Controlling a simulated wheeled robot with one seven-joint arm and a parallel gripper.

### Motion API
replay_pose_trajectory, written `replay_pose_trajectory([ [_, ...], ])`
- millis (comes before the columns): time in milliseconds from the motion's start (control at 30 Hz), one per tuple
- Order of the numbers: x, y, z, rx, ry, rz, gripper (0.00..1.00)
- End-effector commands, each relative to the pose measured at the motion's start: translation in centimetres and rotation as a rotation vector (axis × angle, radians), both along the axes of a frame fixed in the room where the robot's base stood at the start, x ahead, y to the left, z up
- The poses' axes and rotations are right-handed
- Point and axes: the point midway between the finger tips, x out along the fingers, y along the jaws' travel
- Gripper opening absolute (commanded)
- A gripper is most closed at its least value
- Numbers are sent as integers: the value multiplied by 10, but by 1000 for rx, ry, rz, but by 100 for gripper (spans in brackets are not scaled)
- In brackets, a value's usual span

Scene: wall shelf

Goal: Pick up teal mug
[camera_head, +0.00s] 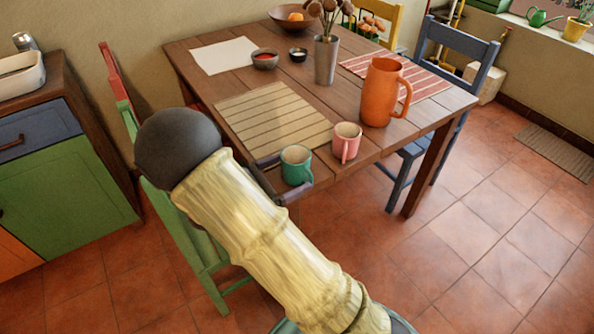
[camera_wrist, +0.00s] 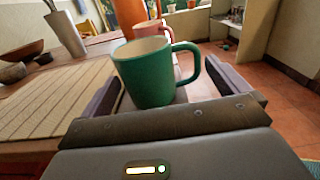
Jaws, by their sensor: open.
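The teal mug (camera_head: 296,166) stands upright near the front edge of the wooden table, beside a pink mug (camera_head: 346,142). In the wrist view the teal mug (camera_wrist: 147,73) is between the two open fingers of my gripper (camera_wrist: 160,88), with its handle toward the right finger. The pink mug (camera_wrist: 145,30) shows behind it. In the head view my gripper (camera_head: 284,178) reaches the table edge around the teal mug, with a finger on each side; my arm hides part of it. I cannot tell whether either finger touches the mug.
The table (camera_head: 205,90) holds a striped beige mat (camera_head: 270,118) left of the mugs and an orange pitcher (camera_head: 380,92) to the right. A metal vase (camera_head: 326,60) and small bowls stand farther back. A green chair (camera_head: 190,240) is by the left side, a blue chair (camera_head: 458,42) at the right.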

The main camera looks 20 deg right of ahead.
Motion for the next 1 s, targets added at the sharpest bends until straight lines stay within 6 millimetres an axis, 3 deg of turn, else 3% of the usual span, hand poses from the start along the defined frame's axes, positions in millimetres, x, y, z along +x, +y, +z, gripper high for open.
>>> replay_pose_trajectory([
  [400, 2, -5, 0, 0, 1, 2, 100],
  [767, 13, -49, 7, 0, 1, -1, 100],
  [1000, 15, -52, 8, 0, 1, 5, 100],
])
